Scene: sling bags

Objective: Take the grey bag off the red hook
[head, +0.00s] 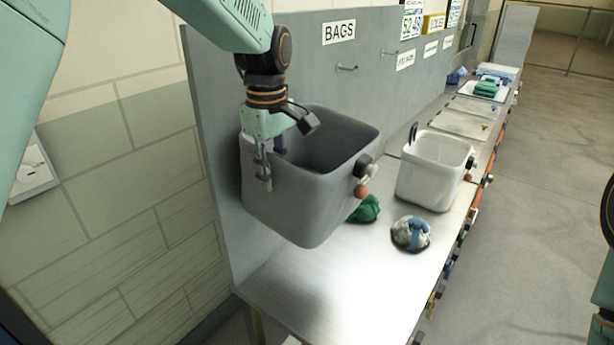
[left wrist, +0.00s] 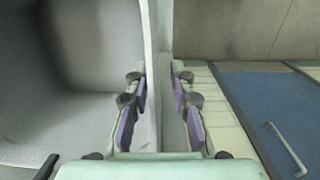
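The grey bag (head: 310,205), an open-topped, bin-shaped body, is by the grey upright panel in the head view, its base seemingly above the table. A buckle with an orange ball is on its right side. My left gripper (head: 270,165) points down over its left rim. In the left wrist view the grey bag (left wrist: 85,115) fills the left side. The left gripper's purple-padded fingers (left wrist: 160,105) stand apart, one inside and one outside the bag's wall; a firm grip does not show. The red hook does not show; the bag or my arm may hide it. My right gripper is out of view.
A white bag (head: 425,180) stands on the metal table (head: 345,290), right of the grey bag. A green bundle (head: 366,209) and a white-blue bundle (head: 410,233) lie between. Bare hooks (head: 346,68) stick out of the panel (head: 290,60). The table's front is clear.

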